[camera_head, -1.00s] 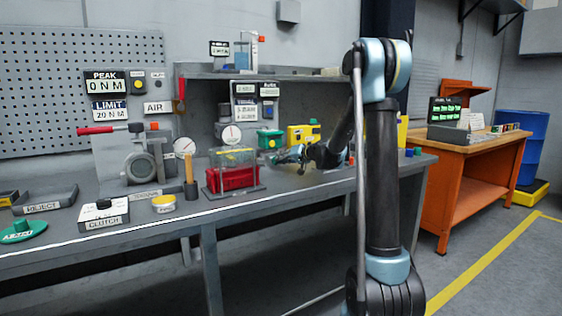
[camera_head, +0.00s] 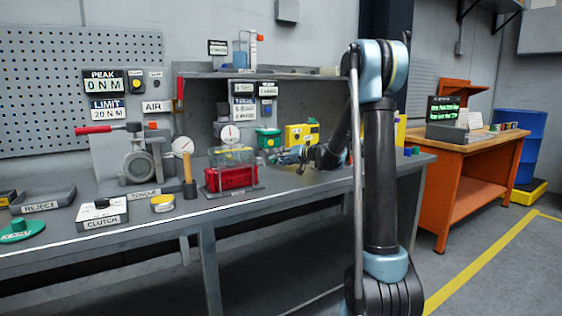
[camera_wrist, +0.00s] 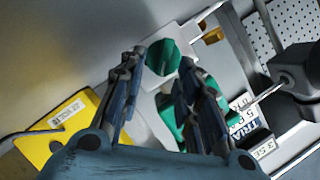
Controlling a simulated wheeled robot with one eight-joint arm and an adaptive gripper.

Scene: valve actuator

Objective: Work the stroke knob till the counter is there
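My gripper (camera_head: 290,156) is over the right part of the bench, in front of a small yellow box. In the wrist view its two fingers (camera_wrist: 165,75) are apart, with no object clearly pinched between them. A round green knob (camera_wrist: 163,57) on a pale grey block shows just beyond the fingertips. A second green part (camera_wrist: 180,108) lies between the fingers, partly hidden by the right one. I cannot tell whether a finger touches either. A small display (camera_head: 242,88) hangs under the shelf; its digits are too small to read surely. A TRIAL panel (camera_head: 243,108) is below it.
The yellow box (camera_wrist: 62,128) is left of the fingers in the wrist view. A green box (camera_head: 268,138) and a dial gauge (camera_head: 229,134) stand behind. A caged fixture with a red block (camera_head: 230,178) stands left of my gripper. A dark rod with a round head (camera_wrist: 297,68) is at right.

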